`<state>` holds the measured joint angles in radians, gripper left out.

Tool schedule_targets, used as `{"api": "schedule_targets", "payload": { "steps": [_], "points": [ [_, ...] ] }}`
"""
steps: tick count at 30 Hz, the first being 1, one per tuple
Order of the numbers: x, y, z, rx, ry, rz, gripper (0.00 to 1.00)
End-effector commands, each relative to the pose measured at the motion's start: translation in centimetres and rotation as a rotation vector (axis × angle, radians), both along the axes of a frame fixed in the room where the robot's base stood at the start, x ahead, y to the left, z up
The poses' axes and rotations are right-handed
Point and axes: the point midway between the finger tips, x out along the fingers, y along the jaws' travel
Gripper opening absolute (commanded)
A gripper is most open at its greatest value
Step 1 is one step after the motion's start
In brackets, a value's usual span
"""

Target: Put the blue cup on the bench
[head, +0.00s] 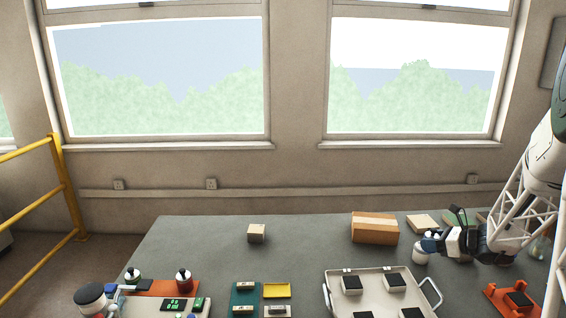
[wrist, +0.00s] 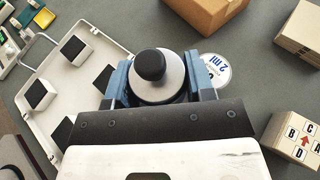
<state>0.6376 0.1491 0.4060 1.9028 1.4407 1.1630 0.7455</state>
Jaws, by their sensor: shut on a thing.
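My gripper (wrist: 160,85) is shut on a white round bottle-like thing (wrist: 158,93) with a black knob on top, between its two blue-grey fingers. In the head view my gripper (head: 428,245) is at the right of the bench (head: 300,240), with a white body (head: 420,258) just below its fingers. I cannot tell whether the held thing touches the bench. No plainly blue cup can be made out; the fingers hide the held thing's sides. A white round piece marked "2 ml" (wrist: 216,68) shows just right of the fingers.
A white tray (wrist: 92,120) with black-topped blocks lies left of my gripper. A cardboard box (head: 375,229) stands behind it, and tile stacks (wrist: 300,35) lie to the right. A small block (head: 256,233) stands at the back.

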Motion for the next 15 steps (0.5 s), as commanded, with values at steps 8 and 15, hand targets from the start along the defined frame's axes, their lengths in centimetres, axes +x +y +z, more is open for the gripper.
{"api": "schedule_targets", "payload": {
  "steps": [8,15],
  "points": [
    [4.0,1.9,1.6,-0.002,-0.003,-0.079,0.17],
    [7.9,4.3,3.5,-0.002,-0.003,-0.177,0.17]
  ]
}}
